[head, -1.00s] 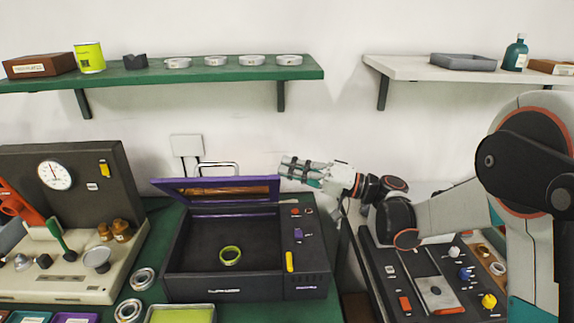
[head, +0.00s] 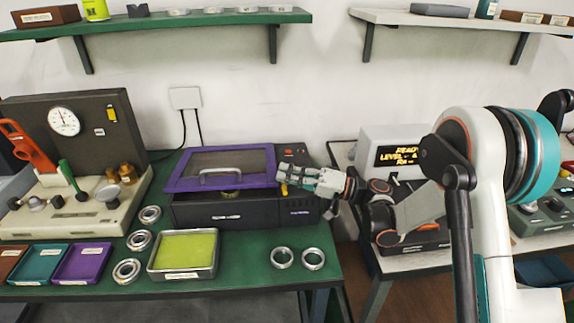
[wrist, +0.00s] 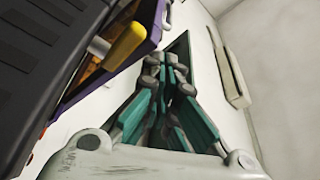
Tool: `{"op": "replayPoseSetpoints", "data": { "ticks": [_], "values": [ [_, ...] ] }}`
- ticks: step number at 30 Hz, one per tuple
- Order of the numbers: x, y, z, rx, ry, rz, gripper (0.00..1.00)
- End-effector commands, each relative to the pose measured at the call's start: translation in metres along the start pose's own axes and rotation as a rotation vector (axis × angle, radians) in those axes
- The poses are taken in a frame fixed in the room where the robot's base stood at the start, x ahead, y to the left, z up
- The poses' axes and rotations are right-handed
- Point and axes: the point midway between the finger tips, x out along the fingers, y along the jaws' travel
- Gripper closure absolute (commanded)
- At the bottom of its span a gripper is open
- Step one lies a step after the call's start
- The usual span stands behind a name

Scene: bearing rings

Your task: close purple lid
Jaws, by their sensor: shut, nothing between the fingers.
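The purple lid (head: 222,187) of the dark box (head: 200,213) is swung down low over the box, with its metal handle and dark window facing up. In the wrist view the teal fingers (wrist: 168,75) are together, beside the purple lid edge (wrist: 148,38).
A yellow lever (head: 284,189) stands on the panel by my fingertips. A lime tray (head: 184,253) and metal rings (head: 283,258) lie in front of the box. A gauge machine (head: 70,150) stands left. Shelves (head: 160,22) hang above.

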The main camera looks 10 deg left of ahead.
Motion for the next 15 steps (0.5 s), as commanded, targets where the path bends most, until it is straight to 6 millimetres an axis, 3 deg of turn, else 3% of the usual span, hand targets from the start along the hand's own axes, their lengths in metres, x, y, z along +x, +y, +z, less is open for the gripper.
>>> {"op": "replayPoseSetpoints", "data": {
  "ticks": [15],
  "values": [
    [-0.0017,0.0062,0.0049,0.000,0.000,0.000,1.00]
  ]
}}
